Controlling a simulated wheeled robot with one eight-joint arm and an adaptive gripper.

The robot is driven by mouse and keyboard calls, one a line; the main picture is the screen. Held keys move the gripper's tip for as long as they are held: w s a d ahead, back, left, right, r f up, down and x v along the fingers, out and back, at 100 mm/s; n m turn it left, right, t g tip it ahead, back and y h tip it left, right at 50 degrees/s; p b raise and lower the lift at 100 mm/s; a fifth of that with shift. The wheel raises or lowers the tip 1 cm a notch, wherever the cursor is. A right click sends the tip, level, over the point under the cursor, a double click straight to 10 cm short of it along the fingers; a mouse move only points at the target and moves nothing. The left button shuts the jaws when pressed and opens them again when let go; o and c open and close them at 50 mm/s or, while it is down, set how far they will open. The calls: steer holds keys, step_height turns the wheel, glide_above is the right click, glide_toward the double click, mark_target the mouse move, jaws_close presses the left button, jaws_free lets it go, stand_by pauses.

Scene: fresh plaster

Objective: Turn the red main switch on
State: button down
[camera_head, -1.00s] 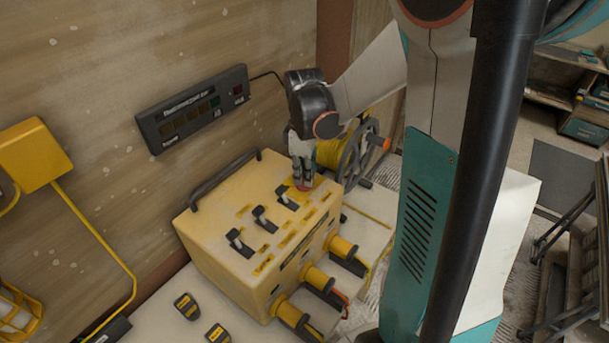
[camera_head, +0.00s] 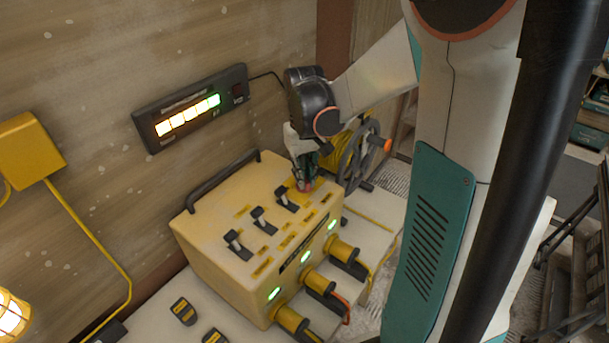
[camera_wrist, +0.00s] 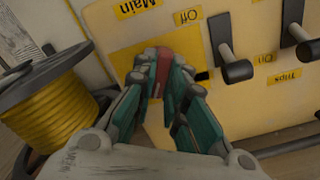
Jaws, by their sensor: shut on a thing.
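The red main switch (camera_wrist: 164,66) shows between my fingertips in the wrist view, beside the "Main" label (camera_wrist: 137,8) and an "Off" label. My gripper (camera_head: 305,184) is shut on it at the far right end of the yellow power box (camera_head: 215,218). The fingers hide most of the switch in the head view. Several black toggle switches (camera_head: 238,243) stand in a row on the box top. Green lamps (camera_head: 274,293) glow on the box front. The wall panel (camera_head: 190,112) shows lit yellow-white and green cells.
A yellow cable reel (camera_head: 362,150) stands close behind my gripper. A black carrying handle (camera_head: 222,180) runs along the box's wall side. Plugs (camera_head: 316,280) with cables stick out of the front. Two small tags (camera_head: 183,311) lie on the table. A caged lamp (camera_head: 12,315) glows at left.

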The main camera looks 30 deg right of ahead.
steer(key=shift+m, duration=1.2)
steer(key=c, duration=1.6)
jaws_free()
step_height(320, 180, up, 12)
